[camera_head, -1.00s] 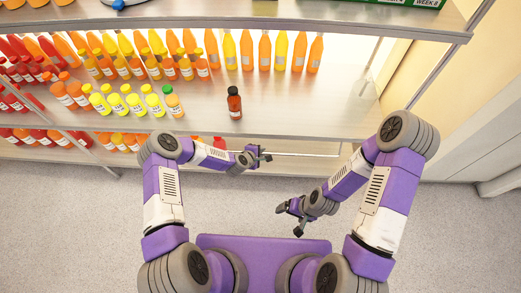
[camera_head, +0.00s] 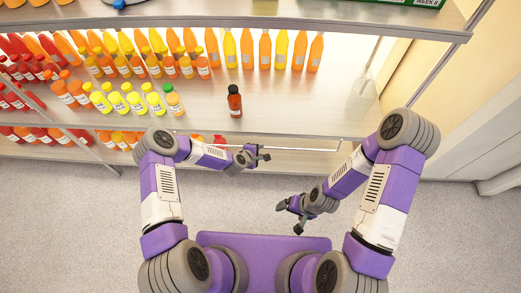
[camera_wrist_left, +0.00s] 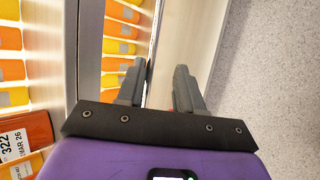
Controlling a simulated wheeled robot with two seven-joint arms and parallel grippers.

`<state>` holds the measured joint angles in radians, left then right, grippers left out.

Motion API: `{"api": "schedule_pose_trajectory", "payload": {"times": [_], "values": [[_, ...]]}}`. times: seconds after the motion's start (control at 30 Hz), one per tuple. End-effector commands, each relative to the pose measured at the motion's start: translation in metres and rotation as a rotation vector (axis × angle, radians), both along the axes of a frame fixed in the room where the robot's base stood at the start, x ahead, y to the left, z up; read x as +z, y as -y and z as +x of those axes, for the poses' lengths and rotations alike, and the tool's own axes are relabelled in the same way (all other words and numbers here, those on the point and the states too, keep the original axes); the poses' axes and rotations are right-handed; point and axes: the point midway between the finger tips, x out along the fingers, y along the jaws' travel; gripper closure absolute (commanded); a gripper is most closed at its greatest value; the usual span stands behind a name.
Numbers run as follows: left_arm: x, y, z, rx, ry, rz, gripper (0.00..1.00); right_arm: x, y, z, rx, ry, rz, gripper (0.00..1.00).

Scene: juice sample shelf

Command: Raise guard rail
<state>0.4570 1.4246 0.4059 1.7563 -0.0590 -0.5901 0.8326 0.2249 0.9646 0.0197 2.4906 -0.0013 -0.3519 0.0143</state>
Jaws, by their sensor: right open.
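The guard rail (camera_head: 300,149) is a thin pale bar along the front edge of the shelf that holds the bottles, seen in the head view. My left gripper (camera_head: 263,153) is at the rail near its middle, with its fingers apart. In the left wrist view my left gripper (camera_wrist_left: 160,85) shows a gap between its two grey fingers, with a pale strip along the shelf front beyond them. I cannot tell whether a finger touches the rail. My right gripper (camera_head: 290,215) is open and empty, lower and to the right, away from the shelf.
The shelf (camera_head: 310,105) is bare to the right. Open floor (camera_head: 110,200) lies in front.

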Motion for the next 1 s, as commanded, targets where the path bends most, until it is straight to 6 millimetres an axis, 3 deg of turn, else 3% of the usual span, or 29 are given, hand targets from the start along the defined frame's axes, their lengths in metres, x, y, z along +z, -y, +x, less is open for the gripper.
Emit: {"api": "schedule_pose_trajectory", "payload": {"times": [0.1,0.33,0.7,0.8,0.87,1.0], "values": [[0.017,-0.009,-0.013,0.001,-0.001,-0.001,0.64,0.01,0.0,0.0,0.0,0.0,0.0,0.1],[0.037,-0.02,-0.032,0.001,0.001,0.0,0.64,0.018,0.0,0.0,0.0,0.0,0.0,0.1],[0.041,-0.023,-0.037,0.0,0.001,0.0,0.64,0.019,0.0,0.0,0.0,0.0,0.0,0.1],[0.041,-0.021,-0.042,-0.027,-0.001,0.016,0.72,0.019,0.0,0.0,0.0,0.0,0.0,0.1],[0.041,-0.018,-0.055,-0.096,-0.009,0.055,0.72,0.019,0.0,0.0,0.0,0.0,0.0,0.1],[0.045,-0.017,-0.118,-0.419,-0.044,0.231,0.72,0.019,0.0,0.0,0.0,0.0,0.0,0.1]]}}
